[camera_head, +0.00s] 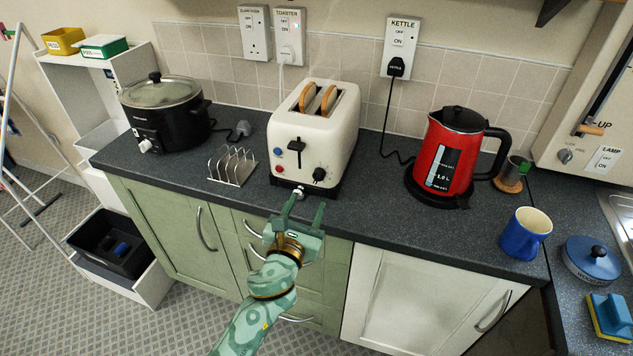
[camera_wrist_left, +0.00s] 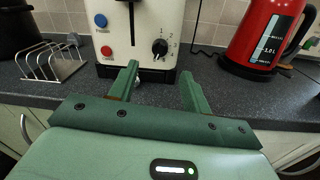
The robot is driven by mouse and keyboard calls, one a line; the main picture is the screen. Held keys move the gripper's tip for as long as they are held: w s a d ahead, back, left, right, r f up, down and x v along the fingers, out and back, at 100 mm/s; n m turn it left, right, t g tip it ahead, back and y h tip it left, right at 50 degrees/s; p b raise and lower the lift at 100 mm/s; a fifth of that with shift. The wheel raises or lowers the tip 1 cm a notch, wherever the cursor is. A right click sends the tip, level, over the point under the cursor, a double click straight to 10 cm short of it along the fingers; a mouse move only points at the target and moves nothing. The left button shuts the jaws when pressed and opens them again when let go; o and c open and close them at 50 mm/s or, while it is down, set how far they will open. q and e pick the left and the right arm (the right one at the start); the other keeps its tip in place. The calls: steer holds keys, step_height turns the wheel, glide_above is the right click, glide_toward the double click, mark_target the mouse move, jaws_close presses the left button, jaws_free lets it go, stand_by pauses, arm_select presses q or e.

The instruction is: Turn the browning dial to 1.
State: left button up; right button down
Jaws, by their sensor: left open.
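The cream toaster (camera_head: 285,137) stands on the dark worktop with two slices of bread in its slots. Its black browning dial (camera_head: 319,174) is at the lower right of its front face. In the left wrist view the dial (camera_wrist_left: 160,46) has small numbers around it; I cannot tell surely which one it points to. My left gripper (camera_head: 304,207) is open and empty, in front of and below the dial, apart from it. In the left wrist view its two green fingers (camera_wrist_left: 159,72) point toward the toaster, below the dial. My right gripper is not in view.
A black lever (camera_head: 296,146) and blue and red buttons sit left of the dial. A wire toast rack (camera_head: 232,166) and slow cooker (camera_head: 165,115) stand left. A red kettle (camera_head: 452,150) and blue mug (camera_head: 525,234) stand right. Worktop between toaster and kettle is mostly clear.

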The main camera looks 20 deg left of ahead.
mark_target(317, 181)
arm_select(q)
steer(key=w+b, duration=0.1)
steer(key=w, duration=0.7)
steer(key=shift+w+a, duration=0.1)
steer(key=shift+w, duration=0.25)
steer(key=c, duration=1)
